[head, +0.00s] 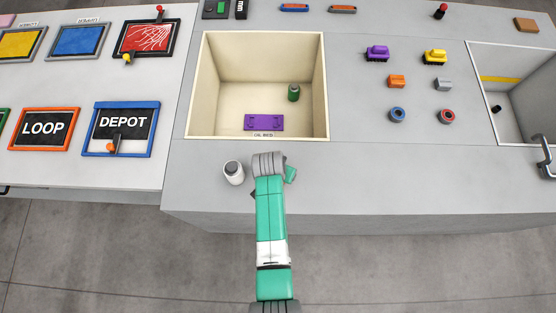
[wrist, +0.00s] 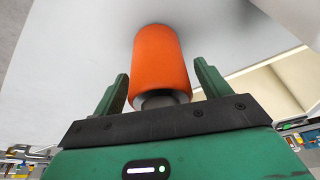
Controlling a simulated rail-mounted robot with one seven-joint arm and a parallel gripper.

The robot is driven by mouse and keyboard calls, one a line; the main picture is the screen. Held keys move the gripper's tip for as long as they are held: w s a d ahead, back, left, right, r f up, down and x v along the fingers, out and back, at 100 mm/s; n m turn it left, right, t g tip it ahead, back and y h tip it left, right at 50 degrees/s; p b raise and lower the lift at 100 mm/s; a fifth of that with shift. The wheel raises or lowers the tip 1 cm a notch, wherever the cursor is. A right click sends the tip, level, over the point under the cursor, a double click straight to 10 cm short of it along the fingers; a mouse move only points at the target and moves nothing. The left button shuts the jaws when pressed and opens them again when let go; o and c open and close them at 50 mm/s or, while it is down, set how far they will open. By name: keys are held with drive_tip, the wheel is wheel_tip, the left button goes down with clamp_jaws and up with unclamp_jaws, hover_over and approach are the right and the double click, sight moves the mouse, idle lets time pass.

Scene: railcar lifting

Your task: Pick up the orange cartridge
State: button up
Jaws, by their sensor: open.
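The orange cartridge (wrist: 161,62) shows in the wrist view as an orange cylinder with a dark and grey metal end towards my gripper. My gripper (wrist: 161,69) is open, with one green finger on each side of the cartridge. Gaps show between the cartridge and both fingers. In the head view the cartridge is not visible, apparently hidden by my arm. There, my gripper (head: 289,174) is over the counter's front part, just in front of the beige bin, and only a bit of green finger shows.
A white cylinder with a dark top (head: 233,173) stands close left of my gripper. The beige bin (head: 194,92) behind holds a green cylinder (head: 293,92) and a purple piece (head: 263,122). Small parts stand on the counter right of it. Free counter lies to the right (head: 400,165).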

drive_tip(key=c, duration=1.2)
